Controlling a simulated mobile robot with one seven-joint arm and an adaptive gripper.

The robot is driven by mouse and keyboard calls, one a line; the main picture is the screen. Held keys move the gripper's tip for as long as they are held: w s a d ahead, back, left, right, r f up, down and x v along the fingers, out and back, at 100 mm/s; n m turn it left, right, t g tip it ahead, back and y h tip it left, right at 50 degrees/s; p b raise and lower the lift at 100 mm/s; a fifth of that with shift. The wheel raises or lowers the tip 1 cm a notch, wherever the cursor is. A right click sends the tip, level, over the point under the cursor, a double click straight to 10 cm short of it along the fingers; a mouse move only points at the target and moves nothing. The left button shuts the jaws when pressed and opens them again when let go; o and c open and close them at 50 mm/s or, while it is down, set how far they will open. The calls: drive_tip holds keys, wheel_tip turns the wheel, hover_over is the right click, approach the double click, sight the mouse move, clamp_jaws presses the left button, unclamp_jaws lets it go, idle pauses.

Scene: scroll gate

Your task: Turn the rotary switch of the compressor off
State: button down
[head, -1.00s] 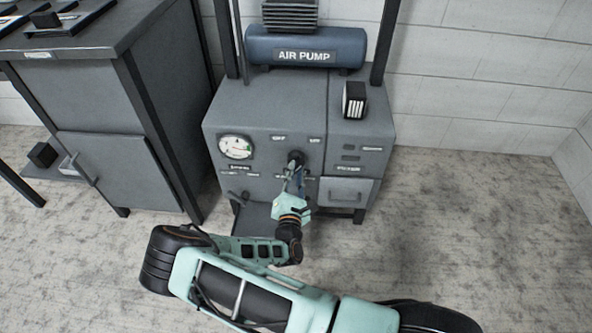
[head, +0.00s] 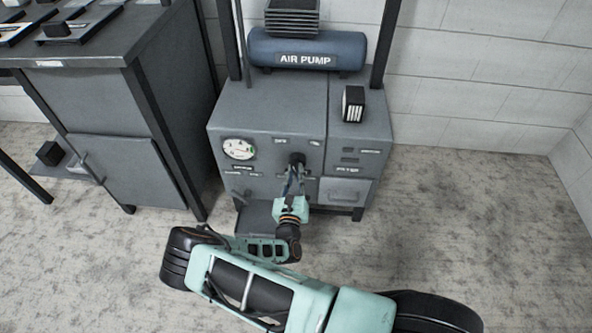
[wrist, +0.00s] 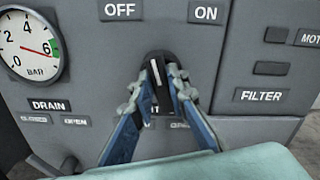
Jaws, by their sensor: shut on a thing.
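The compressor (head: 264,112) is a grey cabinet with a blue tank marked AIR PUMP (head: 303,60) on top. Its black rotary switch (head: 297,158) is on the front panel. In the wrist view the switch (wrist: 157,68) sits below and between the OFF label (wrist: 120,10) and the ON label (wrist: 206,11). Its white mark is nearly upright, with its top leaning slightly left, towards OFF. My gripper (wrist: 163,88) is shut on the switch, one blue finger on each side. The fingers partly hide the switch and the labels under it. My gripper also shows in the head view (head: 293,178).
A pressure gauge (wrist: 30,46) is left of the switch, its red needle near 6. A drain lever (wrist: 68,164) is low on the left. A drawer (head: 344,192) is low on the right. A dark workbench (head: 130,125) stands to the left. The floor at right is clear.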

drive_tip(key=shift+a+n, duration=0.1)
drive_tip(key=shift+n, duration=1.6)
drive_tip(key=c, duration=1.9)
unclamp_jaws()
wheel_tip(320, 180, up, 10)
